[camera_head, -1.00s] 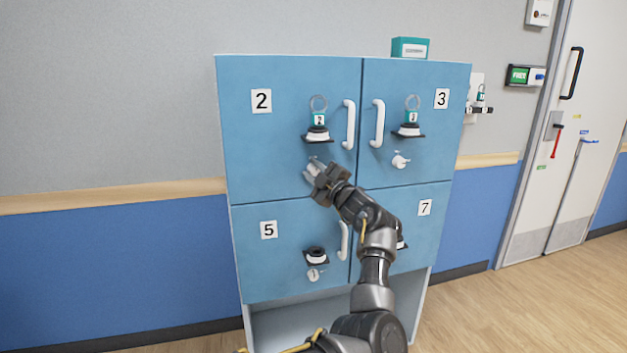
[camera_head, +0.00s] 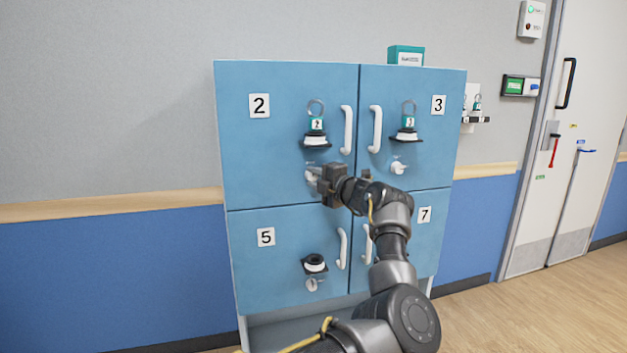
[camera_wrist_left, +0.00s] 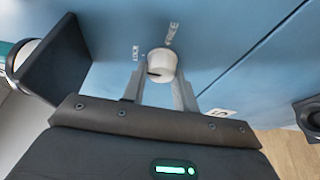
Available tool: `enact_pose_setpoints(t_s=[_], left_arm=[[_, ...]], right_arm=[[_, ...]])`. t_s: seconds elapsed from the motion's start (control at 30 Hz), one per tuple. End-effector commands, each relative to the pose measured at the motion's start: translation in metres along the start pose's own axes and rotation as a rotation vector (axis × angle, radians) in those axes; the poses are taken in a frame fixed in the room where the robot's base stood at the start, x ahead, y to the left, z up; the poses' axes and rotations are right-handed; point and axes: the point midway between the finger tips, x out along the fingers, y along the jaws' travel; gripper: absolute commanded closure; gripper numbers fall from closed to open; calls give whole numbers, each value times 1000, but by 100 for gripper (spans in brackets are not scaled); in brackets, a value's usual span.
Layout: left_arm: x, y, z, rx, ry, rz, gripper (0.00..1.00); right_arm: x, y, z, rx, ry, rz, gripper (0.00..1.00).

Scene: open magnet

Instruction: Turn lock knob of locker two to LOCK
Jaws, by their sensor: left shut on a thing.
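Locker two (camera_head: 270,140) is the upper left blue door, closed, with a "2" label. Its white round lock knob (camera_head: 310,175) sits below the key holder, partly hidden by my left gripper (camera_head: 316,180). In the left wrist view, the knob (camera_wrist_left: 161,64) is between the two grey fingers of my left gripper (camera_wrist_left: 159,88), which is shut on it. A dark mark shows on the knob's lower left edge. The word LOCK (camera_wrist_left: 136,53) is at the knob's left and FREE (camera_wrist_left: 172,35) above it in that view. My right gripper is not in view.
A key holder (camera_head: 316,142) with a teal tag and ring juts out just above the knob. A white handle (camera_head: 347,130) stands to the right. Lockers three (camera_head: 425,90), five (camera_head: 250,265) and seven (camera_head: 430,240) are closed. A teal box (camera_head: 406,56) sits on top.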

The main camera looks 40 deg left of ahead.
Motion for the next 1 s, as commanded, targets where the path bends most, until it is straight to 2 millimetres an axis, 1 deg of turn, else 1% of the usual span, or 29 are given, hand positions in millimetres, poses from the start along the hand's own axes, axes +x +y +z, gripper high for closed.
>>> enact_pose_setpoints(t_s=[0.03, 0.4, 0.43, 0.57, 0.6, 0.87, 1.0], left_arm=[[-4, -2, 6, 1, -17, -5, 94], [-3, -1, 5, -3, -17, -4, 94], [-3, -1, 5, -3, -17, -3, 69], [-2, 0, 3, -4, -11, -2, 52], [-1, 0, 2, -4, -8, -2, 49], [0, 1, 0, -6, -3, -1, 49], [-12, 1, 2, -6, -6, 0, 49]], right_arm=[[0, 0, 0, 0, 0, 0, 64], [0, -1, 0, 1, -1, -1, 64], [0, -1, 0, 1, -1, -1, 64], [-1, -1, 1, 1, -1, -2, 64], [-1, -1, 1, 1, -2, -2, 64], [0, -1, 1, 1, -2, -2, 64], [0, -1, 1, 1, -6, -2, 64]])
